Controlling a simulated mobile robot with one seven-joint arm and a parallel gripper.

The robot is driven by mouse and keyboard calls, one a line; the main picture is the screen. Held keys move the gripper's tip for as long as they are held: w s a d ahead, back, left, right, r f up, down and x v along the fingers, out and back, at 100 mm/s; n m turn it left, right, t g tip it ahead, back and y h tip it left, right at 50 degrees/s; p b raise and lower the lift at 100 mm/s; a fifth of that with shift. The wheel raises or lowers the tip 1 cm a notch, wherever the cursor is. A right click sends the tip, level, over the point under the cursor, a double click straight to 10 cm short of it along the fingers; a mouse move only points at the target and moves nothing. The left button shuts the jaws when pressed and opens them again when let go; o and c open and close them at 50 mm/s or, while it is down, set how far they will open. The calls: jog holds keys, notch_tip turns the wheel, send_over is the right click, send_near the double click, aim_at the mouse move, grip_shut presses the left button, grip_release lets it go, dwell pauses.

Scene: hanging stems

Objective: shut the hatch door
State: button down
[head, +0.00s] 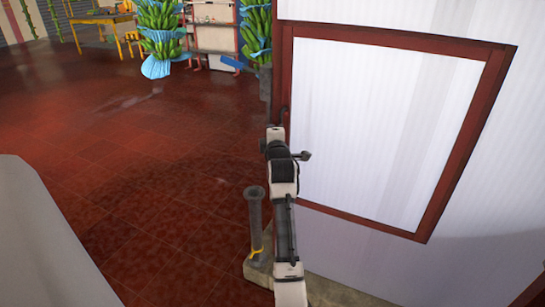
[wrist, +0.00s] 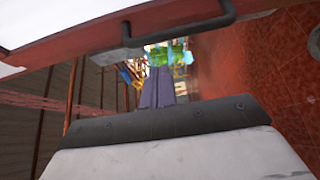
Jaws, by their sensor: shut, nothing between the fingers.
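The hatch door (head: 385,120) is a white panel in a dark red frame, on the right of the head view. It looks flush with or close to the white wall around it; I cannot tell if a gap remains. In the wrist view its red edge (wrist: 70,48) crosses the top, with a dark bar handle (wrist: 185,36) on it. My gripper (wrist: 158,88) is shut and empty, its grey fingers just below the handle in the picture, with no clear contact. In the head view my arm reaches to the door's left edge and hides most of the gripper.
A dark grey post (head: 255,220) on a stone-coloured base stands left of my arm. Red tiled floor (head: 140,190) lies open to the left. Banana bunches (head: 160,35) in blue wraps hang at the back, near a yellow table (head: 100,20).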

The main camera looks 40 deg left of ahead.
jog(key=b+v, duration=0.2)
jog(key=v, duration=0.8)
jog(key=shift+s, duration=0.4)
